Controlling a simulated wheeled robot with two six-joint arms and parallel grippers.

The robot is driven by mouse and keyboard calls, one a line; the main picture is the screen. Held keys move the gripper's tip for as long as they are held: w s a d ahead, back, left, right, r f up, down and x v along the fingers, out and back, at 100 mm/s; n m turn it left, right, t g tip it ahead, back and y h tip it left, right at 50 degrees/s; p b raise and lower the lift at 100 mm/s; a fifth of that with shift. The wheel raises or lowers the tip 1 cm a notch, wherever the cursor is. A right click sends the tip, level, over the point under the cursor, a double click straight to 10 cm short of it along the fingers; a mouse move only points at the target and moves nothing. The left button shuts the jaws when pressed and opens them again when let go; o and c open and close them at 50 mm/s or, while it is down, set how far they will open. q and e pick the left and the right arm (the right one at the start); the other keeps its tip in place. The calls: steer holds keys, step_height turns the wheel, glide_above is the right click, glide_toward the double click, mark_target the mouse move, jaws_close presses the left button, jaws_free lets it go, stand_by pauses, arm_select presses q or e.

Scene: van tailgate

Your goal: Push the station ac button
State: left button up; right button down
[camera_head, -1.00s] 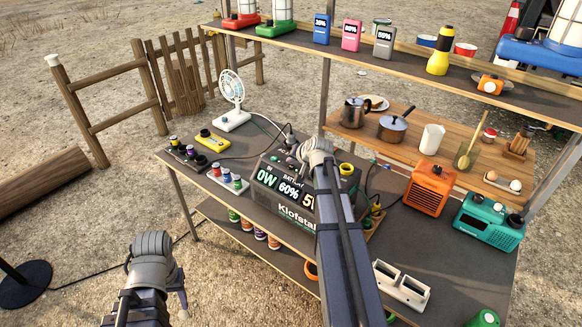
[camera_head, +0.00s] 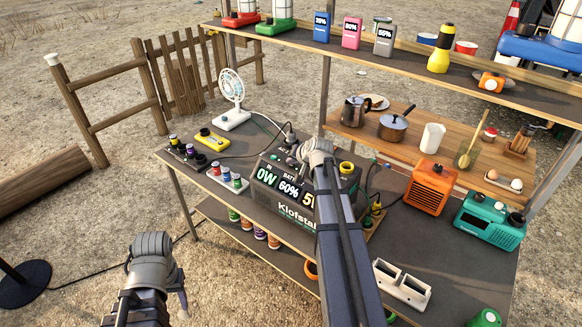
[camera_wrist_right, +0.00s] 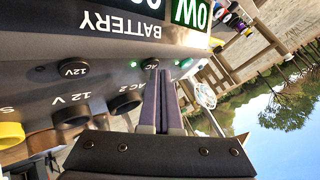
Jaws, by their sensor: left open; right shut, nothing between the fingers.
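The power station (camera_head: 292,212) is a dark grey box on the table, with a display reading 0W and 60%. In the right wrist view it appears upside down (camera_wrist_right: 60,70). Its round AC button (camera_wrist_right: 150,63) is just beyond the tips of my right gripper (camera_wrist_right: 163,74), which is shut and empty. The tips overlap the button's lower edge in that view; I cannot tell whether they touch. In the head view my right gripper (camera_head: 316,150) is over the station's top and its fingertips are hidden. My left gripper (camera_head: 152,246) is away from the table, at lower left.
A white fan (camera_head: 232,98) stands behind the station, with a cable running toward it. Small coloured jars (camera_head: 228,178) are at its left. An orange heater-like box (camera_head: 428,187) and a teal radio (camera_head: 488,222) are at right. A shelf (camera_head: 410,66) hangs above.

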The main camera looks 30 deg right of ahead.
mark_target(292, 168)
steer(key=shift+f, duration=0.2)
stand_by(0.5)
steer(key=shift+r, duration=0.15)
steer(key=shift+r+p, duration=0.5)
step_height(292, 168, up, 6)
steer(key=p, duration=0.6)
steer(key=shift+a, duration=0.1)
stand_by(1.3)
